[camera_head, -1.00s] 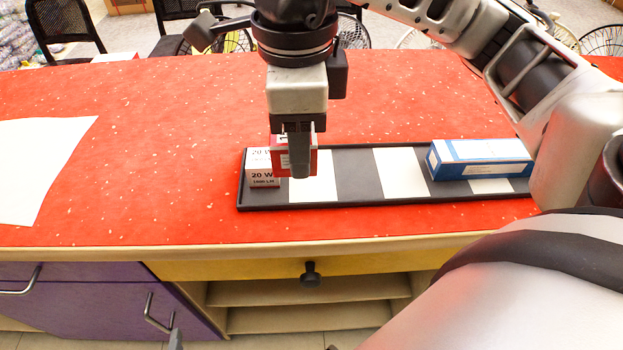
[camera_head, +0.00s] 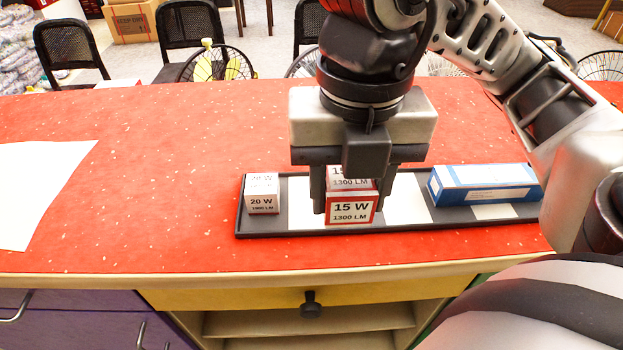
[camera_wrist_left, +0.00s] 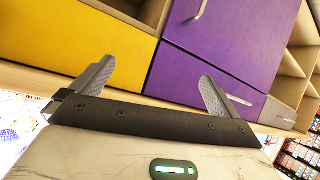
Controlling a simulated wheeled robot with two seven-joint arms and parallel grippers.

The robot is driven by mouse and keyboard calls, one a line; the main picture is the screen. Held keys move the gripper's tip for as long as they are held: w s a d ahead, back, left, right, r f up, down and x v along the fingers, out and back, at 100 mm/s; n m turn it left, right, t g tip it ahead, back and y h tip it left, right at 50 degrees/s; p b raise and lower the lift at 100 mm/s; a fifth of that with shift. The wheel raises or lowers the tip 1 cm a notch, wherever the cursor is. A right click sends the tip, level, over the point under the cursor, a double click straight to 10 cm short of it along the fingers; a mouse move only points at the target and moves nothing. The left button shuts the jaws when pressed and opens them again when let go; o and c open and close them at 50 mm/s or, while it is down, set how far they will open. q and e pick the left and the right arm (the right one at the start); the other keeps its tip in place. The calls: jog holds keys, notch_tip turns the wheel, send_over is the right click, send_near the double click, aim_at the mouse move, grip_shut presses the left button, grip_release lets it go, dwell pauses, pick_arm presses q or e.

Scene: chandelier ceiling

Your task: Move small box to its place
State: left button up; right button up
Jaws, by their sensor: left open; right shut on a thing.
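The small box (camera_head: 351,209) is red and white and reads "15 W 1300 LM". My right gripper (camera_head: 350,200) is shut on it, with a finger on either side, over the middle part of a long black tray (camera_head: 300,232). I cannot tell whether the box touches the tray. A white "20 W" box (camera_head: 263,197) stands at the tray's left end. A long blue and white box (camera_head: 484,184) lies toward its right end. My left gripper (camera_wrist_left: 150,85) is open and empty in the left wrist view, facing the cabinet fronts.
The tray has white patches (camera_head: 405,205) on its dark floor. It lies near the front edge of a red counter (camera_head: 150,160). A white sheet (camera_head: 40,185) lies at the left. The counter between them is clear. Chairs and fans stand behind.

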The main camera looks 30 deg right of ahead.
jog(key=shift+w+d+r+p, duration=0.15)
jog(key=shift+w+r+p, duration=0.1)
jog(key=shift+p, duration=0.4)
jog(key=shift+w+d+f+b, duration=0.2)
jog(key=shift+w+f+b, duration=0.1)
jog(key=shift+w+f, duration=0.4)
jog(key=w+d+f, duration=0.1)
jog(key=w+f, duration=0.1)
jog(key=w, duration=0.1)
jog(key=w+f+b, duration=0.1)
jog(key=w+f, duration=0.2)
jog(key=w+d+f, duration=0.1)
jog(key=w+f, duration=0.1)
jog(key=w, duration=0.1)
jog(key=shift+w+d+f, duration=0.15)
jog(key=shift+d+f, duration=0.1)
jog(key=shift+d, duration=0.1)
jog(key=shift+w+f, duration=0.2)
jog(key=shift+f, duration=0.05)
jog(key=f, duration=0.3)
jog(key=shift+w+d+f, duration=0.15)
jog(key=shift+w, duration=0.05)
pick_arm(q)
jog(key=shift+f, duration=0.25)
pick_arm(e)
jog(key=shift+f, duration=0.15)
